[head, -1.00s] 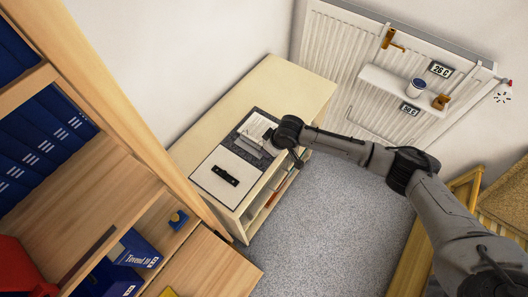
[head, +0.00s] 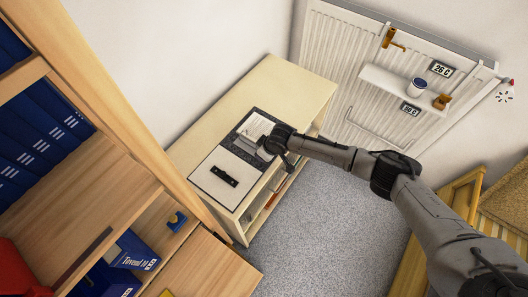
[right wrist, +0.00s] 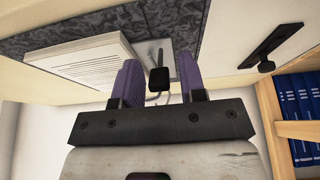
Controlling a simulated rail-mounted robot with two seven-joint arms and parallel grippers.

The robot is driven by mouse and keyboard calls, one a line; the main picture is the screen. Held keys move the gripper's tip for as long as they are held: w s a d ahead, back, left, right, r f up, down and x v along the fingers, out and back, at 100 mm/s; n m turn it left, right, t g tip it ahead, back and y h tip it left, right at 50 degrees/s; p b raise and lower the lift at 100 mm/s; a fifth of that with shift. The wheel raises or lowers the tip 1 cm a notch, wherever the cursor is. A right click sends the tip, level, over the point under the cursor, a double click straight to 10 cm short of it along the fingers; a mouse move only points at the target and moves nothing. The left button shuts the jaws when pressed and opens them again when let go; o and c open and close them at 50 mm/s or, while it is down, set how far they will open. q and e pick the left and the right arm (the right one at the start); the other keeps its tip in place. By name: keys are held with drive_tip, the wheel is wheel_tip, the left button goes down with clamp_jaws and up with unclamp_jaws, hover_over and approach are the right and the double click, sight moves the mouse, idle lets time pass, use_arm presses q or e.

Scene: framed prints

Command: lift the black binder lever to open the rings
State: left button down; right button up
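The open binder (head: 232,152) lies on top of a low wooden cabinet, with dark marbled covers and a stack of paper (right wrist: 80,62) on one side. Its black lever (right wrist: 158,78) stands on the metal ring mechanism (right wrist: 172,50). My right gripper (head: 264,150) is over the binder and hides part of the mechanism in the head view. In the right wrist view its two purple fingers (right wrist: 157,82) are apart, one on each side of the lever tip, with a visible gap on both sides. My left gripper is not in view.
The cabinet (head: 290,85) has bare top behind the binder. A wooden shelf with blue binders (head: 40,140) stands at left. A white radiator (head: 345,75) is on the back wall. Grey floor is clear.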

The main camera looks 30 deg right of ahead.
clamp_jaws()
drive_tip(key=shift+w+a+r+g+h+p, duration=0.1)
drive_tip(key=shift+w+r+g+h+p, duration=0.15)
drive_tip(key=shift+g+p, duration=0.35)
drive_tip(key=shift+w+a+g+h+p, duration=0.15)
drive_tip(key=shift+w+g+h+p, duration=0.25)
drive_tip(key=shift+g, duration=0.3)
drive_tip(key=shift+s, duration=0.15)
drive_tip(key=shift+o, duration=0.8)
unclamp_jaws()
wheel_tip(320, 180, up, 14)
drive_tip(key=s+d+p, duration=0.1)
drive_tip(key=p, duration=0.1)
drive_tip(key=shift+s+f, duration=0.2)
drive_tip(key=shift+s, duration=0.15)
